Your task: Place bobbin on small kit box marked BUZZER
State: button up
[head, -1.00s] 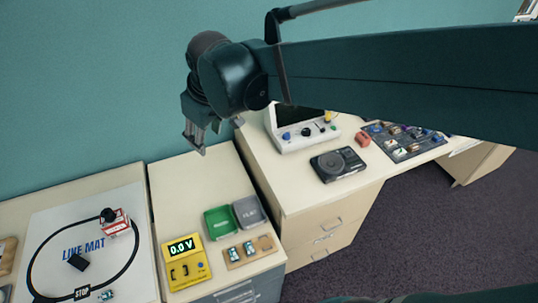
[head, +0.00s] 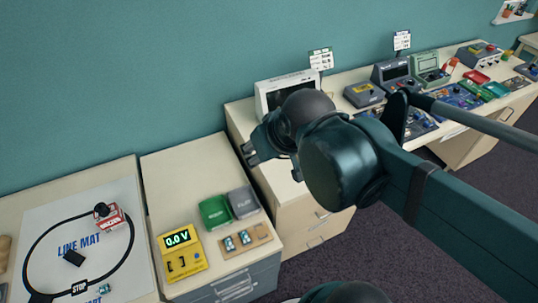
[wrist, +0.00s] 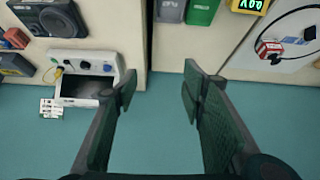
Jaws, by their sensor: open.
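A yellow meter (head: 181,254), a green bin (head: 215,211) and a grey bin (head: 243,202) stand on the middle table. A white console (head: 272,93) stands behind my arm. Several devices line the right table. The rear of the middle table is clear.

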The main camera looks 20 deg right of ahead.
jog(key=shift+s+d+f+m, duration=0.35)
jog(key=shift+s+d, duration=0.2)
jog(key=shift+s, duration=0.2)
jog(key=shift+f, duration=0.15)
jog(key=shift+f+b, duration=1)
jog(key=shift+b, duration=0.05)
dwell(0.3)
